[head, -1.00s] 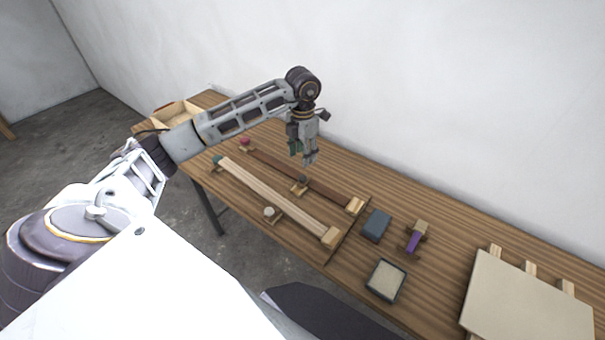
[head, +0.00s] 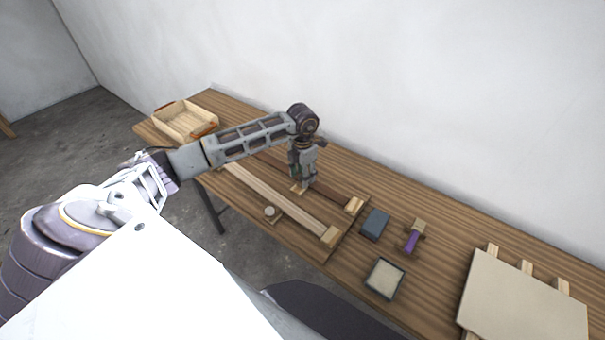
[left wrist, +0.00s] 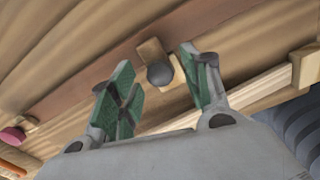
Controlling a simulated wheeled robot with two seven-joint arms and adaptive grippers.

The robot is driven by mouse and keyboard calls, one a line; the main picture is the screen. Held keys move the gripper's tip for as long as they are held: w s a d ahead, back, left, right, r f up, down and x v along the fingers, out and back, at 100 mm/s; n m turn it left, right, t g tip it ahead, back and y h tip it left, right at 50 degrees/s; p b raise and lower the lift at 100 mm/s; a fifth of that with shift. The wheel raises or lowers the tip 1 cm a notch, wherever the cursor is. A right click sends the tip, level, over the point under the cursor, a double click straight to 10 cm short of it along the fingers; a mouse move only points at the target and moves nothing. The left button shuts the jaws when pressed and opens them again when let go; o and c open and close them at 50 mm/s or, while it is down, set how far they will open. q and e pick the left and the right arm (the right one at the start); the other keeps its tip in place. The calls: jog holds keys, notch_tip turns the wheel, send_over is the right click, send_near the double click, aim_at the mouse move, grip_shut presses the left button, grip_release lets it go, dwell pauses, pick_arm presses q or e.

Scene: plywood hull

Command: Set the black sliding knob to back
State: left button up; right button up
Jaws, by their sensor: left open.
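The black sliding knob (left wrist: 160,74) is a round dark ball on a small pale wooden block, on the dark brown rail (left wrist: 98,78). In the left wrist view it sits between the green-padded fingers of my left gripper (left wrist: 158,88), which are open with a gap on each side. In the head view my left gripper (head: 302,184) points down over the middle of the rail (head: 332,191) and hides the knob; only part of its wooden block shows. My right gripper is not in view.
A pale wooden rail (head: 275,196) lies in front, with a white round knob (head: 269,211) beside it. A wooden box (head: 186,121) stands at the far left. A blue block (head: 375,225), a framed pad (head: 384,278), a purple-handled tool (head: 412,241) and a pale board (head: 522,305) are to the right.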

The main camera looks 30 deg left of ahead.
pick_arm(q)
grip_shut()
dwell(0.3)
jog(key=shift+s+a, duration=0.15)
jog(key=shift+s, duration=1.3)
grip_release()
